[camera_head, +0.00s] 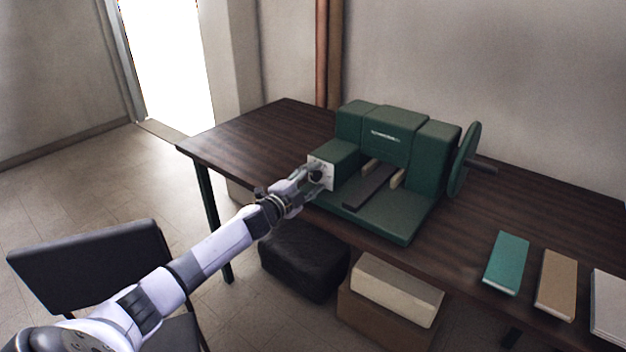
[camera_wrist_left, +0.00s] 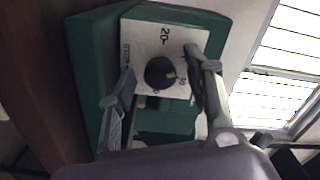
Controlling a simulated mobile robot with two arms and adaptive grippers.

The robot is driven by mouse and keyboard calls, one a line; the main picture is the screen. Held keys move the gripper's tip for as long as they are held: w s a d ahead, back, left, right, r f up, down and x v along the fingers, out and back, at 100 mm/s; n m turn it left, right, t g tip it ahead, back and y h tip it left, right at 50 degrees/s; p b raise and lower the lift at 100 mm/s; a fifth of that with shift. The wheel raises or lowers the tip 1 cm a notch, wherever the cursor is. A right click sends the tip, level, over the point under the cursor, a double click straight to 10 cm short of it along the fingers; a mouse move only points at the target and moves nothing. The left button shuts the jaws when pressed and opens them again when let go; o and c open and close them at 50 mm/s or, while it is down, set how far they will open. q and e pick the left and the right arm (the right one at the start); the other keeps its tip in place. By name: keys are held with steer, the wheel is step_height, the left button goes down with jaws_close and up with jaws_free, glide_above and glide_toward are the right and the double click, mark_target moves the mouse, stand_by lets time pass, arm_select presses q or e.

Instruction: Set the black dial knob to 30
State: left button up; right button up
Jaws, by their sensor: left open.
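The black dial knob (camera_wrist_left: 160,73) sits on a white dial plate (camera_wrist_left: 140,38) on the green machine (camera_wrist_left: 92,60). Printing on the plate includes a 20 and other marks. A pale pointer mark on the knob faces right in the left wrist view, toward a partly readable number. In the head view the plate (camera_head: 327,166) is on the left block of the machine (camera_head: 390,135), largely covered by my gripper. My left gripper (camera_head: 316,178) is open, and in the wrist view its fingers (camera_wrist_left: 163,90) stand on either side of the knob. I cannot tell whether they touch it. My right gripper is not in view.
The machine stands on a dark wooden table (camera_head: 270,125), with a handwheel (camera_head: 464,160) on its right. Teal (camera_head: 506,262) and tan (camera_head: 556,283) covers lie at the right. A black chair (camera_head: 90,265) stands at lower left, and boxes (camera_head: 395,290) are below the table.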

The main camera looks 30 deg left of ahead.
arm_select(q)
steer(key=shift+s, duration=0.2)
steer(key=s, duration=1.1)
steer(key=shift+s+a, duration=0.3)
steer(key=shift+a, duration=0.15)
steer(key=shift+f, duration=0.1)
